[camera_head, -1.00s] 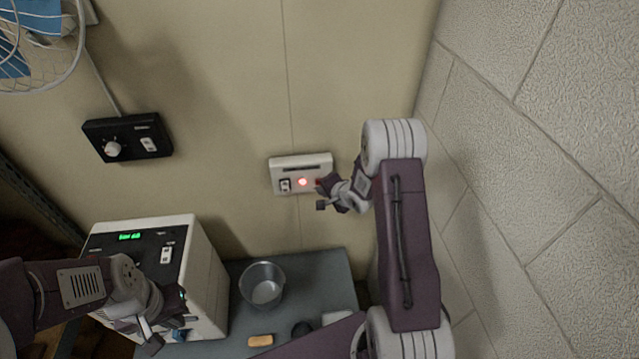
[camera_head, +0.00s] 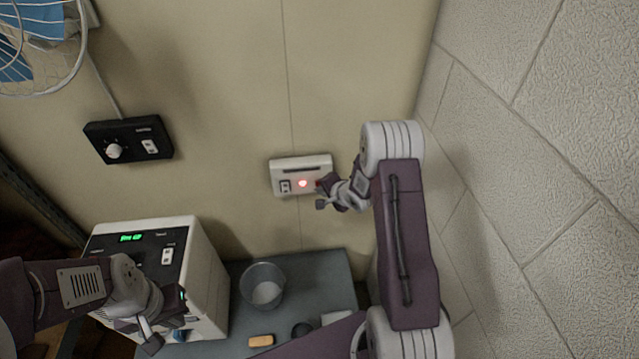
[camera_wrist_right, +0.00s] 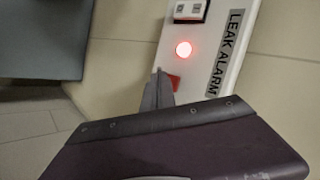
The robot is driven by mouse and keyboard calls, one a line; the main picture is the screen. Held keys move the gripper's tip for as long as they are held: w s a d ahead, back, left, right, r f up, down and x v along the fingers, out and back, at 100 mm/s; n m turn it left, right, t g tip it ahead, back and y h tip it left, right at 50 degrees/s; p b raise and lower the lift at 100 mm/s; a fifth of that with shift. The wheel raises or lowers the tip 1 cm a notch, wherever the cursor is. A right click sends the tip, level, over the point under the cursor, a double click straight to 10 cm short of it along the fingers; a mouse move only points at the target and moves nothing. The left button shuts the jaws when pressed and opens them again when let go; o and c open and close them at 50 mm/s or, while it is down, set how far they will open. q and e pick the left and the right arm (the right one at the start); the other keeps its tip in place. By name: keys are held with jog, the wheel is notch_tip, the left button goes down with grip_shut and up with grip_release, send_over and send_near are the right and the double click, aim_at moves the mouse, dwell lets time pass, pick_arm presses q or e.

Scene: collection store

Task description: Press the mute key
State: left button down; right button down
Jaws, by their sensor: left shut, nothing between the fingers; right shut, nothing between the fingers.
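The white leak alarm panel (camera_head: 290,164) is on the wall in the middle of the head view. A red light (camera_head: 303,183) glows on it, with a small black-and-white switch (camera_head: 285,186) to its left. In the right wrist view the panel (camera_wrist_right: 212,62) reads LEAK ALARM. Its red light (camera_wrist_right: 183,49) is lit, and a red key (camera_wrist_right: 175,81) shows partly behind my finger; no mute label is readable. My right gripper (camera_head: 321,188) is shut and empty at this key; contact cannot be told. My left gripper (camera_head: 160,335) is shut and empty before the white machine.
The white machine (camera_head: 207,275) with a green display stands at lower left. A grey table (camera_head: 322,268) holds a metal cup (camera_head: 263,287) and a tan block (camera_head: 261,341). A black control box (camera_head: 128,138) and a fan (camera_head: 40,45) are at upper left. A block wall (camera_head: 540,150) bounds the right.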

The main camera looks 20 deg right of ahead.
jog(key=shift+w+d+p, duration=0.15)
jog(key=shift+w+p, duration=0.15)
jog(key=shift+w, duration=0.2)
dwell(0.7)
dwell(0.3)
jog(key=shift+s+a, duration=0.25)
jog(key=shift+s, duration=0.6)
jog(key=s, duration=0.2)
jog(key=s+a, duration=0.1)
jog(key=s, duration=0.1)
jog(key=shift+s+a, duration=0.1)
jog(key=shift+s, duration=0.3)
